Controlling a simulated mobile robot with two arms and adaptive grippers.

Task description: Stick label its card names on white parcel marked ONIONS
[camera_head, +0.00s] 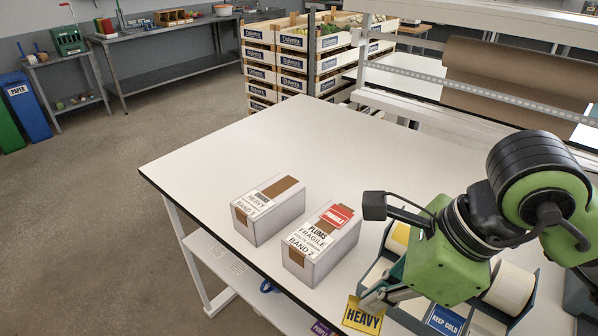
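A white parcel (285,213) with brown tape stands at the left on the bench. Its small heading looks like ONIONS, and its card (257,203) reads HEAVY. No coloured label shows on it. Beside it, the PLUMS parcel (330,258) has a card reading FRAGILE and a red FRAGILE label (337,216) on top. My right gripper (371,298) is low at the bench's front edge, with its fingertips at the top edge of a yellow HEAVY label (362,317); it appears shut on that label. My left gripper is out of view.
A label dispenser with a yellow roll (398,238), a white roll (510,288) and a blue KEEP COLD label (445,320) sits under my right arm, partly hidden. The bench top (290,140) behind the parcels is clear. Produce crates (292,62) stand beyond it.

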